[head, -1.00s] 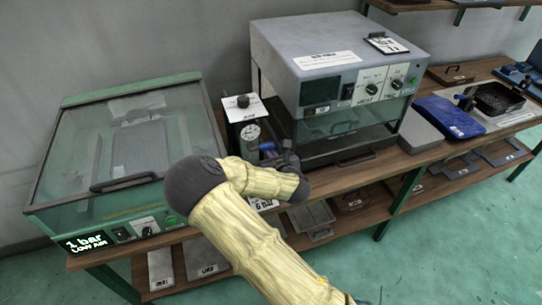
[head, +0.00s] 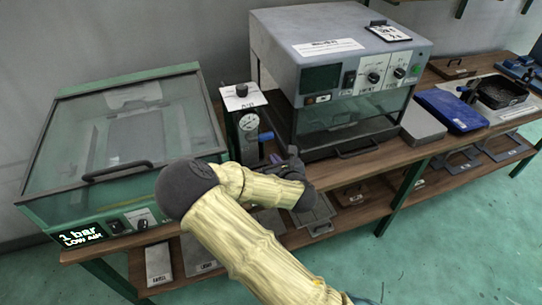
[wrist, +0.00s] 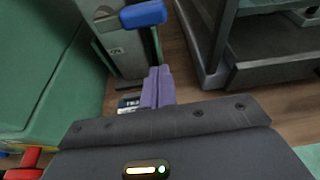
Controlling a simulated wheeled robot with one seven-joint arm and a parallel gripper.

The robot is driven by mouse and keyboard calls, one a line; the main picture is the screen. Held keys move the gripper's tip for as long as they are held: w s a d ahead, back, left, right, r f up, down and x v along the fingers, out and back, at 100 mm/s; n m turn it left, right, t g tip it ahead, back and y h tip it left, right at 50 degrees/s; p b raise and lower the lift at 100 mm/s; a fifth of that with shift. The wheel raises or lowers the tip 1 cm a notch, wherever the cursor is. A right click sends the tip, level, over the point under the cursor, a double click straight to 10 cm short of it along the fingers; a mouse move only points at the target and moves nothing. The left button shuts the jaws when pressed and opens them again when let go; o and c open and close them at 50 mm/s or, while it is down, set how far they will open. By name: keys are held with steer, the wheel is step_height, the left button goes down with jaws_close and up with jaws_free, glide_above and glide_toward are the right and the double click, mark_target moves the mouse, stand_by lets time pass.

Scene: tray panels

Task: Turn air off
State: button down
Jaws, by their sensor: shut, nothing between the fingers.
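The air unit (head: 241,98) is a narrow box with a white top label, a black knob and a round gauge (head: 249,122), standing between the two machines. Its blue lever handle (head: 266,137) sticks out at the front, low on the unit. In the wrist view the blue handle (wrist: 143,14) is at the top, with the grey unit body (wrist: 122,50) behind it. My gripper (head: 277,158) is just in front of and below the handle; its purple fingers (wrist: 158,86) are shut and empty. The fingertips lie close under the handle; I cannot tell whether they touch it.
On the left, a green glass-lidded machine (head: 60,205) has a display (head: 80,237) reading "1 bar LOW AIR". On the right stands a grey oven-like machine (head: 300,50). A blue case (head: 452,108) lies farther right. The wooden bench edge (head: 375,163) runs along the front.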

steer(key=v, duration=0.6)
stand_by(0.3)
steer(key=s+d+r+m+g+h+p, duration=0.1)
steer(key=s+d+m+g+h+p, duration=0.15)
steer(key=d+m, duration=0.65)
steer(key=s+d+r+m+g+h+p, duration=0.15)
steer(key=d+m+h+p, duration=0.35)
steer(key=m, duration=0.9)
steer(key=s+d+r+m+g+y+p, duration=0.1)
steer(key=s+r+m+g+p, duration=0.1)
steer(key=s+r+m, duration=0.4)
steer(key=s+d+r+m+g+p, duration=0.2)
steer(key=s+r+m+g, duration=0.2)
steer(key=s+r+m, duration=0.3)
steer(key=r+m, duration=0.1)
steer(key=m, duration=0.4)
steer(key=shift+s+d+r+y, duration=0.2)
steer(key=shift+s+r+y, duration=0.05)
steer(key=shift+r+y, duration=0.15)
